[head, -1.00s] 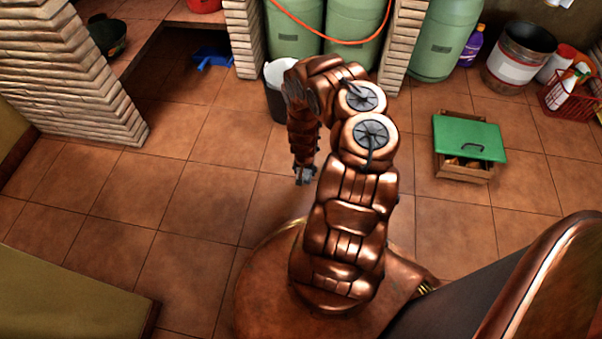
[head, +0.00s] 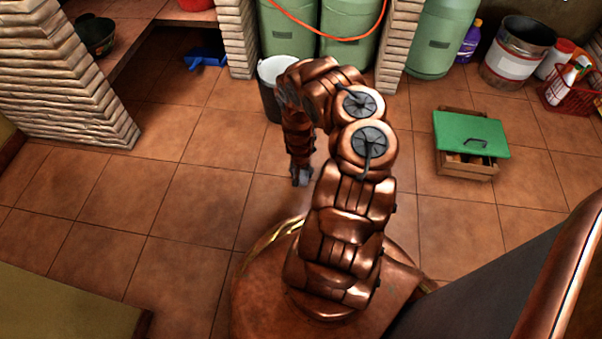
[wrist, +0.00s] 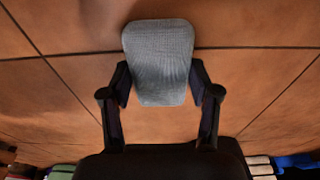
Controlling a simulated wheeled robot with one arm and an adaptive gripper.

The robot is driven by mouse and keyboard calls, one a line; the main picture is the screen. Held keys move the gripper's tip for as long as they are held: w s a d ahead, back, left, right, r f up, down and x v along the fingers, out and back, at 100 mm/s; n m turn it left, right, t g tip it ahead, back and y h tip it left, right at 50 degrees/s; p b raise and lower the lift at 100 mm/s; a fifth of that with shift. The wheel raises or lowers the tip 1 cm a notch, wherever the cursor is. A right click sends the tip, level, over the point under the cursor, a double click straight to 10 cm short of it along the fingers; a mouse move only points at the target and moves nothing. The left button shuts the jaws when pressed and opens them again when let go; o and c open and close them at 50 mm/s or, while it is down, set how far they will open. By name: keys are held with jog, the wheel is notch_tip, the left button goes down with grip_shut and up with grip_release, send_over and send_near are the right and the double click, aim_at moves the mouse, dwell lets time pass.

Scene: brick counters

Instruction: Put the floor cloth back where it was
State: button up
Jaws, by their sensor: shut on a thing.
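The floor cloth (wrist: 158,60) is a grey, woven-looking, flat piece with rounded corners in the wrist view. My gripper (wrist: 160,88) has one finger on each side of its lower part and is shut on it. The cloth extends beyond the fingertips, above the tiled floor in the picture. In the head view my gripper (head: 301,177) hangs low over the tiles, left of my upper arm. The cloth is too small and too covered by my arm there to make out clearly.
A dark bucket with a pale rim (head: 269,97) stands behind my arm. A low crate with a green lid (head: 470,135) is on the right. A blue item (head: 205,58) lies near the brick pillars. The left floor is clear.

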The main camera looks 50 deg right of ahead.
jog(key=shift+f, duration=0.15)
jog(key=o, duration=1.5)
jog(key=shift+o, duration=0.2)
